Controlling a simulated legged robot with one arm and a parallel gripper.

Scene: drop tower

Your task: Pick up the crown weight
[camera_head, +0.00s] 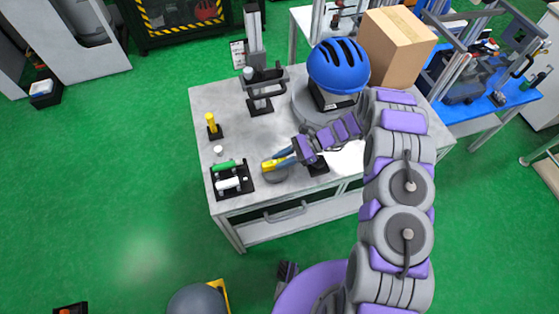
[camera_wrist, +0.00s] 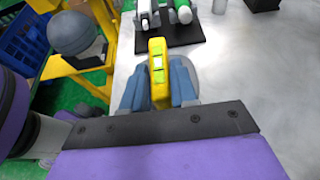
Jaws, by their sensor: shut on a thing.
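The crown weight (camera_head: 268,165) shows a yellow handle above a round grey base near the front edge of the grey table. In the wrist view its yellow handle (camera_wrist: 158,62) stands between the two blue fingers, with part of the grey base visible below. My gripper (camera_head: 281,160) is shut on the handle; its fingers also show in the wrist view (camera_wrist: 160,88). The fingers hide part of the handle. I cannot tell whether the base touches the table.
The grey table (camera_head: 225,101) also holds a black tray (camera_head: 243,187) with green and white cylinders, a yellow post (camera_head: 211,121), a metal fixture (camera_head: 259,92) and a blue helmet (camera_head: 338,65). A cardboard box (camera_head: 396,48) stands behind the helmet. A grey ball (camera_wrist: 75,33) is beyond the table edge.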

